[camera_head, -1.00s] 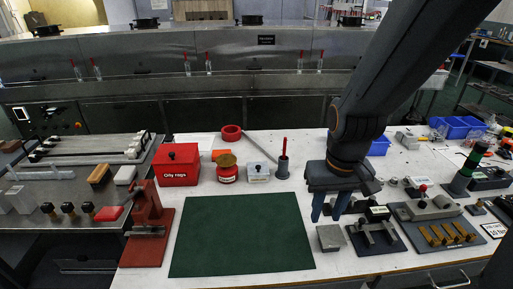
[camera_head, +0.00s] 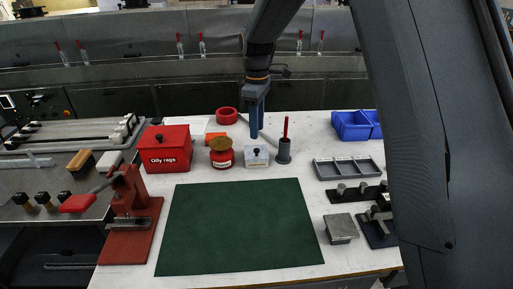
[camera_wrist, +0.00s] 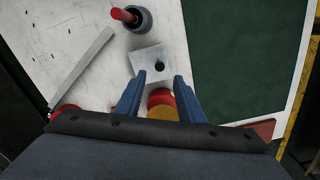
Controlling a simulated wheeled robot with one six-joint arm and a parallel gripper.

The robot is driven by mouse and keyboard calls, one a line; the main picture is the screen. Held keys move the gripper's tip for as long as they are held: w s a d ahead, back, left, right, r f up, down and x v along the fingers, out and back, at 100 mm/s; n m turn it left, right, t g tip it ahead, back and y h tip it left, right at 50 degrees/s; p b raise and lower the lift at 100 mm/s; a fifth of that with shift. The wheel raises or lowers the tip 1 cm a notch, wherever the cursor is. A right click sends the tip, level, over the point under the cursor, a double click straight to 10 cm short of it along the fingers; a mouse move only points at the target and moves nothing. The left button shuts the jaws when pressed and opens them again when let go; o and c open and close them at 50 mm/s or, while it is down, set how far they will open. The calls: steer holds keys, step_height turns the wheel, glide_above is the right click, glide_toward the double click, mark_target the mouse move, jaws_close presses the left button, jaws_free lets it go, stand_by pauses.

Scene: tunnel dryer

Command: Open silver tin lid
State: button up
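The silver tin (camera_head: 257,163) is a small square box with a label on its front. Its lid has a small black knob (camera_head: 256,151). The tin stands on the white bench behind the green mat. My gripper (camera_head: 257,132) points down just above and slightly behind the tin. In the wrist view the tin's pale square lid (camera_wrist: 147,58) with its dark knob (camera_wrist: 160,67) lies just beyond the fingertips. My gripper (camera_wrist: 159,78) is open, with nothing between its fingers there. The lid sits on the tin.
A red jar (camera_head: 221,158) stands close left of the tin, and a grey cup (camera_head: 284,154) with a red stick close right. A red oily rags box (camera_head: 166,158) is further left. A red roll (camera_head: 227,116) and a grey bar lie behind. The green mat (camera_head: 240,225) is clear.

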mark_target(257, 149)
step_height(257, 149, down, 8)
steer(key=shift+r+p, duration=0.25)
steer(key=shift+p, duration=0.35)
jaws_close()
